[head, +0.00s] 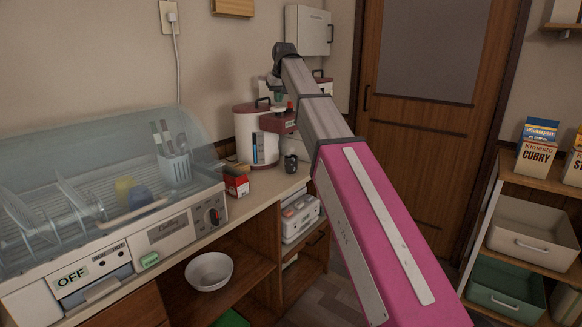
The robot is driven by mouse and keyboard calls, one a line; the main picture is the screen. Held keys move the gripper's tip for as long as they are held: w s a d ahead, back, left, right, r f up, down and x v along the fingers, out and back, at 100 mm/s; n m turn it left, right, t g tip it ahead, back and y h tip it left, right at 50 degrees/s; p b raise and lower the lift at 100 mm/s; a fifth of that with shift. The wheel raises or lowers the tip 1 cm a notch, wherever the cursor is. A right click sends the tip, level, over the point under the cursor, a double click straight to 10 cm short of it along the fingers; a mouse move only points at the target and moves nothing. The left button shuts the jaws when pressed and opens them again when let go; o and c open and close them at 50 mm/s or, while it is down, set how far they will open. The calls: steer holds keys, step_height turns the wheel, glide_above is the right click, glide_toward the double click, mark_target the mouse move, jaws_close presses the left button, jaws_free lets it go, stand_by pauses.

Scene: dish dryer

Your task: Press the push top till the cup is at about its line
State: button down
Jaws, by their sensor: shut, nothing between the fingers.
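The white air pot (245,140) with a dark red top stands at the far end of the counter. Its red spout head (278,124) juts out to the right. A small dark cup (291,165) stands on the counter below the spout head. Its inside, line and water level are too small to make out. My arm reaches across the middle of the view, and my gripper (276,93) points down just above the pot's top near the spout head. It is shut with nothing in it. Whether it touches the push top I cannot tell, as the push top is not clearly visible.
A dish dryer (180,238) with a clear lid fills the left of the counter. A small red box (236,182) stands between it and the pot. A white bowl (209,271) is on the shelf below. A rack with bins (530,238) stands at right.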

steer(key=shift+f, duration=1.3)
stand_by(1.0)
steer(key=shift+r, duration=1.3)
steer(key=shift+r, duration=2.55)
